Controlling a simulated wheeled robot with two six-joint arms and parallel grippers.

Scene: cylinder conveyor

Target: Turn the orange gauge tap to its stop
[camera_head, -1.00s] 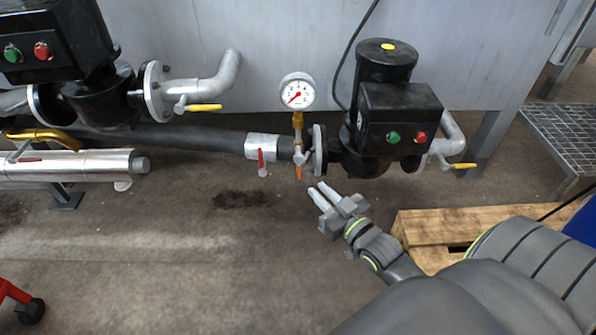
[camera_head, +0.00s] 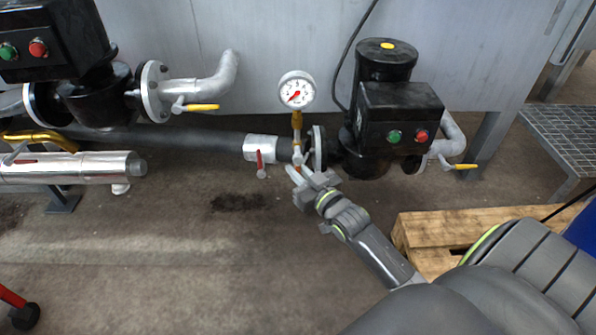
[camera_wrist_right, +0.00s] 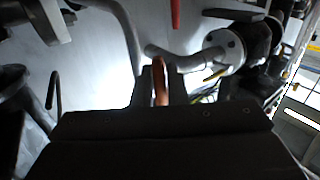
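The pressure gauge (camera_head: 296,89) stands on a brass stem (camera_head: 297,122) above the pipe, left of the right pump. My right gripper (camera_head: 293,170) is at the foot of this stem, and its fingers cover the orange tap in the head view. In the right wrist view the orange tap handle (camera_wrist_right: 159,82) stands between the two fingers (camera_wrist_right: 160,92), with a finger close on each side. I cannot tell whether they press on it. My left gripper is in neither view.
A valve with a red lever (camera_head: 260,160) is just left of the gripper. The black pump (camera_head: 395,115) is on the right, with a yellow-handled tap (camera_head: 464,166). A wooden pallet (camera_head: 440,228) lies under my right arm.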

